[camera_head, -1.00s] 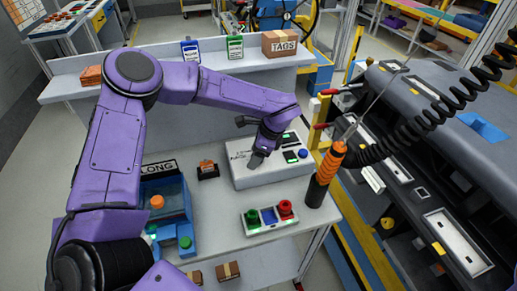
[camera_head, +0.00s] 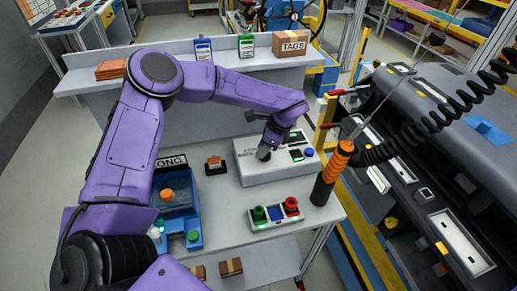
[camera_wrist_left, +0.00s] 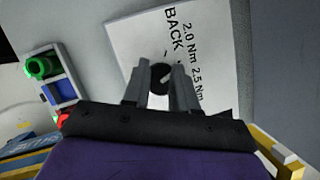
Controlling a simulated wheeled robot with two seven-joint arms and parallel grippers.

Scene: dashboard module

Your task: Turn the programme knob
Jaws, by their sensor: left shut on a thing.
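The programme knob (camera_wrist_left: 160,78) is round and black with a white pointer line. It stands on a white control box (camera_wrist_left: 124,30), whose top is printed "BACK", "2.0 Nm" and "2.5 Nm" in the left wrist view. My left gripper (camera_wrist_left: 160,76) is shut on the knob, with one finger on each side of it. In the head view my left gripper (camera_head: 264,153) reaches down onto the box (camera_head: 256,176), and the knob is hidden there by the gripper. My right gripper is not in view.
A tray with green and red buttons (camera_head: 275,214) stands in front of the box. An orange-handled tool (camera_head: 332,175) hangs from a coiled hose at the right. The TAGS box (camera_head: 290,47) sits on the back shelf.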

